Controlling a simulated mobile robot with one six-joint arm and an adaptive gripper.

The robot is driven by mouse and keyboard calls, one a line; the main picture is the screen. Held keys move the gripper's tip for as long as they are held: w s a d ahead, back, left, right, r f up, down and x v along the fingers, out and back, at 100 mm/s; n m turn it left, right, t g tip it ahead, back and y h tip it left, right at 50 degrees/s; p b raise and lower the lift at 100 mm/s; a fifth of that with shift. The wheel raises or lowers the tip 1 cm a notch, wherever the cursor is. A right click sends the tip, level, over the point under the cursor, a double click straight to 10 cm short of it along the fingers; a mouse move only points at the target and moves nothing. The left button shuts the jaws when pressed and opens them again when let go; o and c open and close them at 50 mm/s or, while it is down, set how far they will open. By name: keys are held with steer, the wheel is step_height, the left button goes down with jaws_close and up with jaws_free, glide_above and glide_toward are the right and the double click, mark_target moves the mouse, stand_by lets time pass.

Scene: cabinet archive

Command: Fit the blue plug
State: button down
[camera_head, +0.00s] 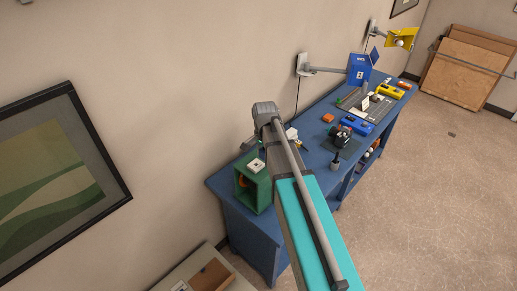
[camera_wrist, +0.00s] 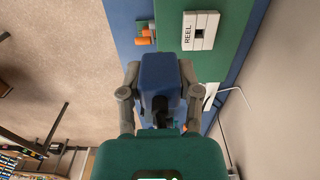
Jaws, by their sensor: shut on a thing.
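The blue plug (camera_wrist: 159,72) is a dark blue block in the wrist view. My gripper (camera_wrist: 160,82) is shut on it, with one grey finger on each side. Beyond the plug is the green box (camera_wrist: 238,48), bearing a white plate (camera_wrist: 201,24) labelled REEL with a dark slot. The plug appears short of the plate and to its left; I cannot tell the height gap. In the head view, the green box (camera_head: 257,193) stands at the near end of the blue bench, with the white plate (camera_head: 256,166) on top. My gripper is not clearly visible there.
The blue bench (camera_head: 311,158) runs along the wall. Orange pieces (camera_wrist: 146,36) lie beside the green box in the wrist view. Open floor lies right.

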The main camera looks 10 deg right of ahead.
steer(key=s+d+r+p, duration=0.2)
steer(key=s+r, duration=0.1)
steer(key=s, duration=0.4)
steer(key=shift+s+r+p, duration=0.2)
steer(key=shift+s+p, duration=0.05)
steer(key=shift+p, duration=0.05)
steer(key=c, duration=0.9)
jaws_free()
steer(key=shift+c, duration=0.2)
jaws_close()
steer(key=shift+f, duration=0.1)
